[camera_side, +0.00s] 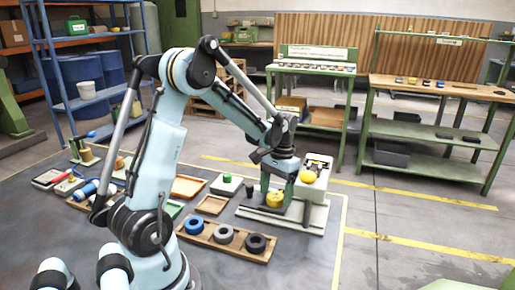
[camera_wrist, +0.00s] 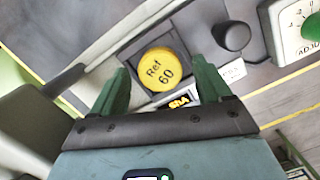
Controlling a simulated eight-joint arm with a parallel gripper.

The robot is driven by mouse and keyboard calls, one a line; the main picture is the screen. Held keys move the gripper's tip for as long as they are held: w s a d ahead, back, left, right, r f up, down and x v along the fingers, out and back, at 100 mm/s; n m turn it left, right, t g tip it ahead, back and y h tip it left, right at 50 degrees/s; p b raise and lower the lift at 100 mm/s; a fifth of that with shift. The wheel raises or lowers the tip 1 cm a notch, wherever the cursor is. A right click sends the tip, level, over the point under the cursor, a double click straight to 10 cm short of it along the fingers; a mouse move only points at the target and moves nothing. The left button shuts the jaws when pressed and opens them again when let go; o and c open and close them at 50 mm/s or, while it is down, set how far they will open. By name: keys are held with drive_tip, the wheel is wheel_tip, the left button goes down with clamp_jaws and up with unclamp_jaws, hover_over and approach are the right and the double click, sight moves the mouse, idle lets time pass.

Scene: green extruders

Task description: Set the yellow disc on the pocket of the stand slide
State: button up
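The yellow disc (camera_wrist: 164,68), marked "Ref 60", lies flat in the dark square pocket (camera_wrist: 127,56) of the stand slide in the wrist view. The side view shows the yellow disc (camera_side: 275,199) low on the grey stand (camera_side: 300,222). My gripper (camera_wrist: 160,68) has its two green fingers apart, one on each side of the disc, with a gap visible to each finger. In the side view my gripper (camera_side: 277,188) points down over the disc. Whether the disc sits fully down in the pocket is hard to tell.
A black post (camera_wrist: 234,37) stands beside the pocket, with a green-knobbed box (camera_wrist: 290,30) beyond it. A white box with a yellow part (camera_side: 307,177) is right of my gripper. A wooden tray (camera_side: 226,247) with blue and dark rings lies in front.

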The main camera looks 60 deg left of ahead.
drive_tip(key=shift+r, duration=0.1)
wheel_tip(320, 180, up, 11)
drive_tip(key=w, duration=0.2)
drive_tip(key=s+d+m+t, duration=0.2)
drive_tip(key=s+d+t, duration=0.1)
drive_tip(key=d, duration=0.5)
drive_tip(key=s+d+m+t, duration=0.2)
drive_tip(key=s+d+t, duration=0.2)
drive_tip(key=d, duration=0.5)
drive_tip(key=shift+f+t+y, duration=0.3)
drive_tip(key=shift+f+t, duration=0.05)
drive_tip(key=shift+t, duration=0.45)
